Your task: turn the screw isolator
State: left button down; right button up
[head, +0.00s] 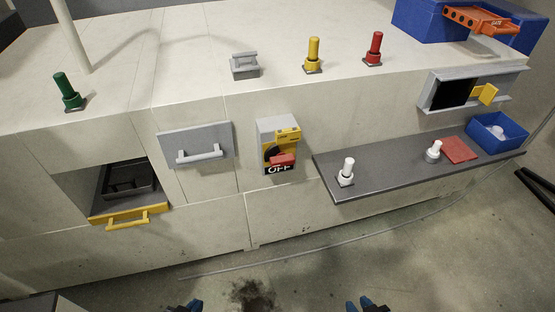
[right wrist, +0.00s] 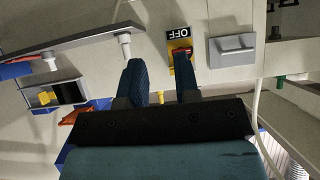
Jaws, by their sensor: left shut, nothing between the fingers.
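The isolator (head: 279,145) is a grey box on the front of the pale cabinet, with a yellow and black face and a black OFF label. Its red handle (head: 283,160) lies roughly level, just above the label. In the right wrist view the isolator (right wrist: 178,36) appears upside down beyond the fingertips, one finger partly covering it. My right gripper (right wrist: 161,78) is open and empty, apart from the isolator; its tips (head: 367,304) show at the bottom of the head view. My left gripper (head: 186,305) is at the bottom left, shut and empty, away from the cabinet.
A grey panel with a handle (head: 200,143) and an open yellow-handled drawer (head: 125,213) are left of the isolator. A dark shelf (head: 390,180) with white knobs juts out on the right. Green, yellow and red knobs stand on top. The floor before the isolator is clear.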

aim_at(273, 154)
jog(key=i+j+z, duration=0.1)
jog(key=i+j, duration=0.25)
jog(key=j, duration=0.15)
jog(key=i+j, duration=0.35)
jog(key=j, duration=0.15)
jog(key=z, duration=0.05)
